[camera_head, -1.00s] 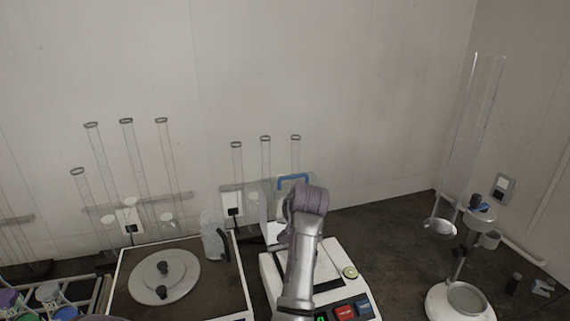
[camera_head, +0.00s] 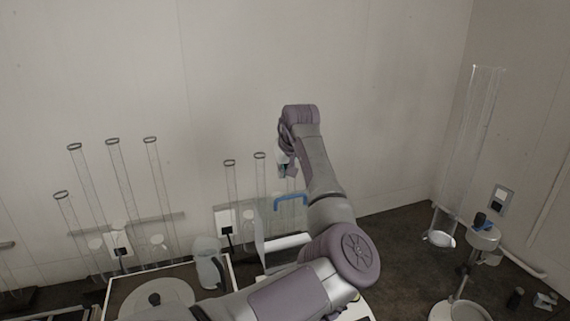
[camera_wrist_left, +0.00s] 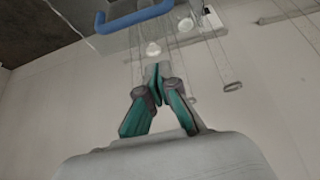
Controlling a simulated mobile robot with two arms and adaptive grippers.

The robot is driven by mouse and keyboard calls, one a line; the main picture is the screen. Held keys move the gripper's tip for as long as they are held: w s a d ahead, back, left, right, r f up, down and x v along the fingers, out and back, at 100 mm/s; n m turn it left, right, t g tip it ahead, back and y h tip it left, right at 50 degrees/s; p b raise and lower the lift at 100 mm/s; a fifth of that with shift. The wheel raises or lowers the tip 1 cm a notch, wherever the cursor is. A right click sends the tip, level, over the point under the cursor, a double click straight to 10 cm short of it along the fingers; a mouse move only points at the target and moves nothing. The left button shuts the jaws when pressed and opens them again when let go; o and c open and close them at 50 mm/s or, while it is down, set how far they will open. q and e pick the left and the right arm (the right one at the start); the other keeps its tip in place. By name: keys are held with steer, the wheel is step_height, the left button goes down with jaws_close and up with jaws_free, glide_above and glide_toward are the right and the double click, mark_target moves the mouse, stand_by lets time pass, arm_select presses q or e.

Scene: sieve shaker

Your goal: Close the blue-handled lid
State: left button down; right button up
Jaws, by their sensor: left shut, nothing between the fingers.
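The blue handle (camera_head: 291,198) sits at the top of a clear lid that stands upright, raised at the back of the white device in the middle. In the left wrist view the handle (camera_wrist_left: 135,18) crosses the top left, beyond my fingertips and apart from them. My left gripper (camera_head: 287,170) is just above the handle in the head view, partly hidden by my wrist. In the left wrist view its green-padded fingers (camera_wrist_left: 157,70) meet at the tips, shut and empty. My arm hides much of the device. My right gripper is not in view.
A clear jug (camera_head: 209,264) stands left of the device, beside a tray with a round lid (camera_head: 157,297). Several glass tubes (camera_head: 160,190) stand along the wall. A stand (camera_head: 470,265) with a tall clear tube is at the right. Dark counter is free between.

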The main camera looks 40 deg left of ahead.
mark_target(284, 206)
arm_select(q)
steer(key=p+x, duration=0.1)
steer(key=x, duration=0.5)
steer(key=shift+a+r+p, duration=0.15)
steer(key=shift+p, duration=0.25)
steer(key=d, duration=0.1)
steer(key=s+d+p, duration=0.1)
steer(key=d, duration=0.1)
steer(key=shift+s+f+p, duration=0.15)
steer(key=shift+f+p, duration=0.1)
steer(key=shift+p, duration=0.15)
steer(key=shift+s+d+f, duration=0.15)
steer(key=shift+s+d, duration=0.15)
steer(key=shift+d, duration=0.15)
steer(key=shift+a+f, duration=0.1)
steer(key=shift+f, duration=0.05)
